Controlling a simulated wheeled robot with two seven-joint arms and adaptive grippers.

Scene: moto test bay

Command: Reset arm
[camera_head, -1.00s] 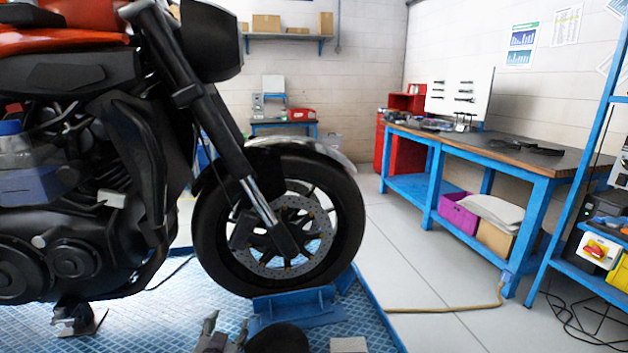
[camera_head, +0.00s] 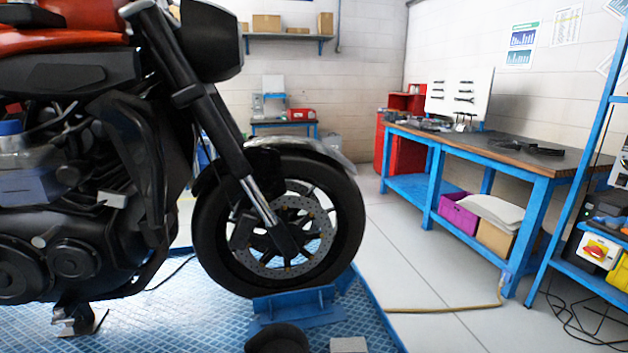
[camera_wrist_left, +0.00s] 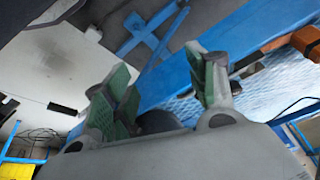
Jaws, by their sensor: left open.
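My left gripper shows in the left wrist view (camera_wrist_left: 162,88). Its two fingers with green pads are spread apart, and I see nothing held between them. Behind the fingers are a blue beam and blue patterned flooring. In the head view the left gripper is out of sight. A dark rounded shape at the bottom edge there may be part of my own arm. My right gripper is in neither view.
A motorcycle (camera_head: 150,165) stands at the left, its front wheel (camera_head: 345,215) in a blue chock (camera_head: 297,306) on a blue patterned platform (camera_head: 185,305). A blue-framed workbench (camera_head: 545,185) and a blue rack (camera_head: 572,200) stand right.

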